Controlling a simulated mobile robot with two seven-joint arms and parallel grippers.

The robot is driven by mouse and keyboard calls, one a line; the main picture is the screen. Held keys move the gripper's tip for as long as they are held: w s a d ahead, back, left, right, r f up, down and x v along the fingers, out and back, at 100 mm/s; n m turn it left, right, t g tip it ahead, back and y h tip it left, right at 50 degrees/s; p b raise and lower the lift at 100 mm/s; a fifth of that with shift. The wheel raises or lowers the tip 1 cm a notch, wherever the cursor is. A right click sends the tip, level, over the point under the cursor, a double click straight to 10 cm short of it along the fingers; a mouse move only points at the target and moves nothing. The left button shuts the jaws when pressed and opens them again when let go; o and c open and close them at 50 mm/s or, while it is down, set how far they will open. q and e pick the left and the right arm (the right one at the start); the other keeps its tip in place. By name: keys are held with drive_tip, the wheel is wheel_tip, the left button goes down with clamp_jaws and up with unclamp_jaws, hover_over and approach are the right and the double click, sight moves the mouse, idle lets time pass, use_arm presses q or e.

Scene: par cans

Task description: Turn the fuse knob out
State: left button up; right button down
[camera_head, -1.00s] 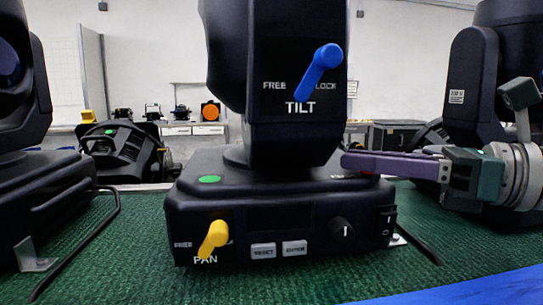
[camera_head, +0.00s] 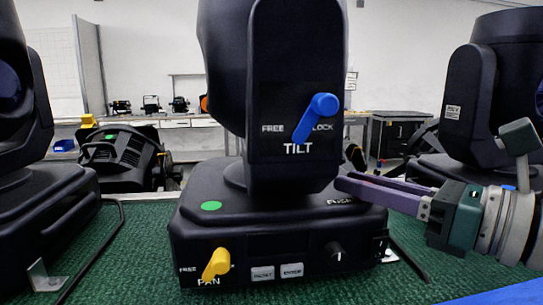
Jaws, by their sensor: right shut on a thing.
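A black moving-head light stands in the middle of the head view, and its base (camera_head: 225,232) rests on green carpet. A small white label, hard to read but perhaps FUSE, lies on the base's top at the right. My right gripper (camera_head: 350,184) comes in from the right, its purple fingers reaching over the base's right rear corner near that label. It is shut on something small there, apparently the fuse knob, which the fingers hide. A black knob (camera_head: 335,252) with a white mark sits on the front panel. My left gripper is not in view.
A blue tilt lever (camera_head: 316,117) and a yellow pan lever (camera_head: 216,264) stick out from the light. Other dark fixtures stand close at left (camera_head: 40,225) and right (camera_head: 470,95). The carpet (camera_head: 130,235) between is mostly clear.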

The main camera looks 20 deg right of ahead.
drive_tip(key=m+h+p, duration=0.1)
drive_tip(key=h, duration=0.1)
drive_tip(key=m+t+h+p, duration=0.1)
drive_tip(key=h, duration=0.1)
drive_tip(key=m+h+p, duration=0.1)
drive_tip(key=m, duration=0.1)
drive_tip(key=shift+a+r+t+h, duration=0.1)
drive_tip(key=shift+r+t+h, duration=0.2)
drive_tip(key=shift+h, duration=0.1)
drive_tip(key=m+h, duration=0.1)
drive_tip(key=h, duration=0.1)
drive_tip(key=m+h+p, duration=0.1)
drive_tip(key=h, duration=0.1)
drive_tip(key=shift+f+m, duration=0.2)
drive_tip(key=shift+m, duration=0.2)
drive_tip(key=m+g+h, duration=0.1)
drive_tip(key=m+h, duration=0.1)
drive_tip(key=h, duration=0.2)
drive_tip(key=shift+f, duration=0.1)
drive_tip(key=m+g+h+b, duration=0.1)
drive_tip(key=m+g+h, duration=0.1)
drive_tip(key=m+h, duration=0.1)
drive_tip(key=shift+g+h, duration=0.3)
drive_tip(key=shift+h, duration=0.4)
drive_tip(key=shift+m+h, duration=0.3)
drive_tip(key=shift+m, duration=0.1)
drive_tip(key=shift+g, duration=0.4)
drive_tip(key=c, duration=0.7)
unclamp_jaws()
